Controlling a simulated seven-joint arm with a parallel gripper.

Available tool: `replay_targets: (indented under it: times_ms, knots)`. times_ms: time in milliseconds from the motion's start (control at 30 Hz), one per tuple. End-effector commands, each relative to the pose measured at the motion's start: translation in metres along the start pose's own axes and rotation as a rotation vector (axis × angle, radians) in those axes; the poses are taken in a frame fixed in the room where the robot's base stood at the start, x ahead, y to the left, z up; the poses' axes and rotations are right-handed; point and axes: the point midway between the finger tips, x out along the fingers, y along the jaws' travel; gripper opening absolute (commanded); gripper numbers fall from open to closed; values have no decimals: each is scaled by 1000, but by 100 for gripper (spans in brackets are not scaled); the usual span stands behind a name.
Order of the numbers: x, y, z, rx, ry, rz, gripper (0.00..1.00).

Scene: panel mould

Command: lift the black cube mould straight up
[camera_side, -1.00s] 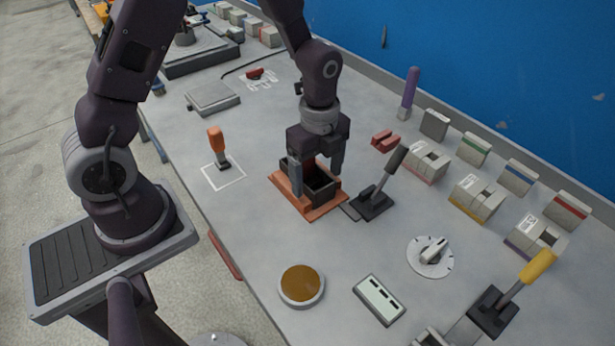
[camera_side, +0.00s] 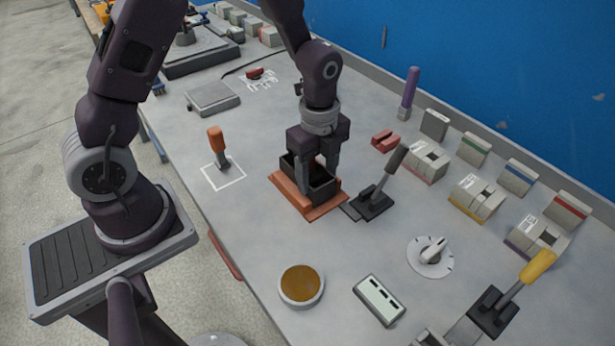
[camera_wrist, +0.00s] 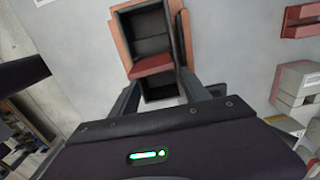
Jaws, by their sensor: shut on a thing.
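The black cube mould (camera_side: 318,190) is an open-topped box with compartments, sitting on an orange-brown base plate (camera_side: 310,211) in the middle of the bench. It also shows in the wrist view (camera_wrist: 150,24), where a reddish face is seen inside it. My gripper (camera_side: 317,175) points down into the mould from above. The exact contact of the fingertips is partly hidden by the mould's walls.
A black lever (camera_side: 378,190) stands close to the right of the base plate. An orange-handled tool (camera_side: 217,142) stands in a white square to the left. A round amber-topped dish (camera_side: 301,285) and a dial (camera_side: 431,255) lie in front. Bare bench surrounds the plate's left side.

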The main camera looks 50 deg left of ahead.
Motion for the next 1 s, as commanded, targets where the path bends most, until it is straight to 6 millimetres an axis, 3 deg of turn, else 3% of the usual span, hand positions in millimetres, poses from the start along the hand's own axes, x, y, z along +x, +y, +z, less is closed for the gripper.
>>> replay_targets:
  times_ms: [1000]
  knots:
    - [-54, -1, 0, 0, 0, -3, 6]
